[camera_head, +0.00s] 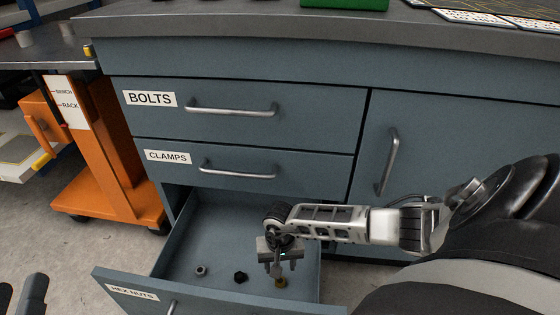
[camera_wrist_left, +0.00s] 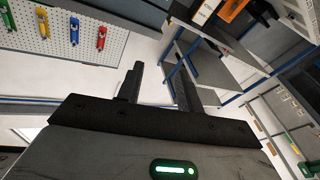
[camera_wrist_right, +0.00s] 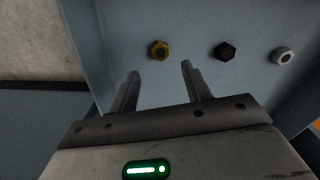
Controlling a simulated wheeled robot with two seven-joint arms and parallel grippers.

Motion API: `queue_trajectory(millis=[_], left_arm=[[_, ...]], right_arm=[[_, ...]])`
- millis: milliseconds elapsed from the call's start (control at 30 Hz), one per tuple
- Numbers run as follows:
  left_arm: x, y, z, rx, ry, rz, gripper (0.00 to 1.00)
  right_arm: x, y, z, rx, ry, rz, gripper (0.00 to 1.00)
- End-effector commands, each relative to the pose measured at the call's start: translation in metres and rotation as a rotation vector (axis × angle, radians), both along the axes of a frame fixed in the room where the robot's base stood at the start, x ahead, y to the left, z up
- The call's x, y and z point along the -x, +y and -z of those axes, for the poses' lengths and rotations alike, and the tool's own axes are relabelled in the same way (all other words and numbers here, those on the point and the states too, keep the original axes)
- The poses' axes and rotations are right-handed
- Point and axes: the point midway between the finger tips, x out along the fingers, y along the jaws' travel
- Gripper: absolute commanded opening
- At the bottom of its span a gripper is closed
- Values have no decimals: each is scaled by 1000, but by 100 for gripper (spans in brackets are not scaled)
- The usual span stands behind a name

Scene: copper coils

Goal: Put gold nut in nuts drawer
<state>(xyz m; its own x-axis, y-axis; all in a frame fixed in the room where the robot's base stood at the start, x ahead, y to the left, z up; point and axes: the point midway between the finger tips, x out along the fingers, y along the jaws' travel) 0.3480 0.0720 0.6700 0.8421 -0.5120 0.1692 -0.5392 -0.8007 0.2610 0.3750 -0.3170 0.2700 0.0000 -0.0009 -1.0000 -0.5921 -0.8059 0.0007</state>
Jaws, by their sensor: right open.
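The gold nut (camera_head: 281,282) lies on the floor of the open hex nuts drawer (camera_head: 125,288), to the right of a black nut (camera_head: 240,277) and a grey nut (camera_head: 201,271). In the right wrist view the gold nut (camera_wrist_right: 158,50) lies beyond my fingertips, apart from them. My right gripper (camera_head: 279,266) is inside the drawer, open and empty, pointing down by the gold nut. My left gripper (camera_wrist_left: 159,68) has its fingers apart with nothing between them. Its dark fingers (camera_head: 20,290) show at the bottom left of the head view, away from the drawer.
The bolts drawer (camera_head: 310,115) and clamps drawer (camera_head: 310,172) above are shut. A cabinet door (camera_head: 450,135) is shut at the right. The grey worktop (camera_head: 230,28) overhangs them. An orange rack (camera_head: 110,150) stands left of the cabinet. Floor is clear in front of it.

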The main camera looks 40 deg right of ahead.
Motion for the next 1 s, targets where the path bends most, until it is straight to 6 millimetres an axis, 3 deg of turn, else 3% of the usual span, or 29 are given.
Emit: queue_trajectory(millis=[33, 233, 900, 1000], left_arm=[[3, -1, 4, 20, 77, 8, 36], [15, -6, 28, 72, 269, 39, 36], [19, -7, 34, 84, 312, 48, 36], [18, -6, 29, 72, 317, 41, 36]], right_arm=[[0, -1, -16, 1, -2, -1, 48], [-1, 0, -39, 0, -1, 1, 48], [0, 0, -42, -1, 1, 1, 48], [0, 0, -52, -1, -1, 1, 48]])
